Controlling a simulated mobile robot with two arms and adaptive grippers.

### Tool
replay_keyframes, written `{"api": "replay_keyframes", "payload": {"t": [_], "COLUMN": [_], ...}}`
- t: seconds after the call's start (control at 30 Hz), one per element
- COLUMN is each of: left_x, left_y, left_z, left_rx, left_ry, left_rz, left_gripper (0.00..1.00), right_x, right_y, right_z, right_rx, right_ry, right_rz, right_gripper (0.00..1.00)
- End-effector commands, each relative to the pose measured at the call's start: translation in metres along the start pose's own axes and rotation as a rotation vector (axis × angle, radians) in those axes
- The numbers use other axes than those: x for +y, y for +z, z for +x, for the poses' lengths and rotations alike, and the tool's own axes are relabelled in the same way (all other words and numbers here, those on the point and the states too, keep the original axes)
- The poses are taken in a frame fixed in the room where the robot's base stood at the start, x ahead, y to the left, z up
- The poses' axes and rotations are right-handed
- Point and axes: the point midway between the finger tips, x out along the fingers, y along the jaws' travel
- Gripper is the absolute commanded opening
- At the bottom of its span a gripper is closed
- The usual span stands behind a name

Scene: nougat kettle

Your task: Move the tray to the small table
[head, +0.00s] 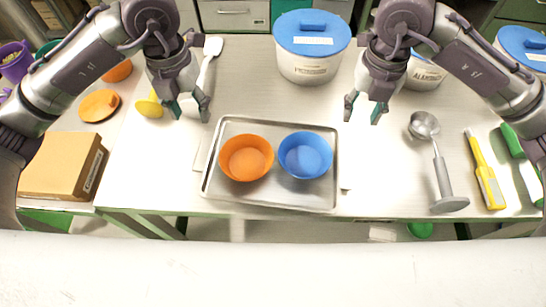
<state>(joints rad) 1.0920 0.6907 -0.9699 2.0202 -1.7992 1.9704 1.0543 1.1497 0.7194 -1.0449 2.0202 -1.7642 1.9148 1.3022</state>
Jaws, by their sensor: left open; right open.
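A silver metal tray (288,198) lies on the light work table (380,205) near its front edge. An orange bowl (246,158) and a blue bowl (305,155) stand side by side in the tray. My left gripper (190,112) is open and empty, above and beyond the tray's left side. My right gripper (363,115) is open and empty, beyond the tray's right side. Neither gripper appears to touch the tray. I cannot tell which surface is the small table.
A white tub with a blue lid (312,38) stands behind the tray. A cardboard box (62,165) sits at the left. A white spatula (210,60) lies at the back left.

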Motion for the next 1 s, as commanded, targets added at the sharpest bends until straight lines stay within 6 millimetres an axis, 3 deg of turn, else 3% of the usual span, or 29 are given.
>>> {"api": "replay_keyframes", "payload": {"t": [0.17,0.7,1.0], "left_x": [0.0,0.0,0.0], "left_y": [0.0,-0.001,0.0], "left_z": [0.016,0.115,0.137], "left_rx": [0.004,0.004,0.001], "left_ry": [-0.001,-0.001,-0.001], "left_rz": [-0.002,0.0,0.0], "left_gripper": [0.5,0.5,0.5], "right_x": [0.0,0.0,0.001], "right_y": [-0.001,-0.001,-0.001], "right_z": [0.016,0.115,0.137], "right_rx": [0.005,0.005,0.003], "right_ry": [-0.002,0.0,0.001], "right_rz": [0.001,0.0,-0.001], "right_gripper": [0.44,0.44,0.44]}}
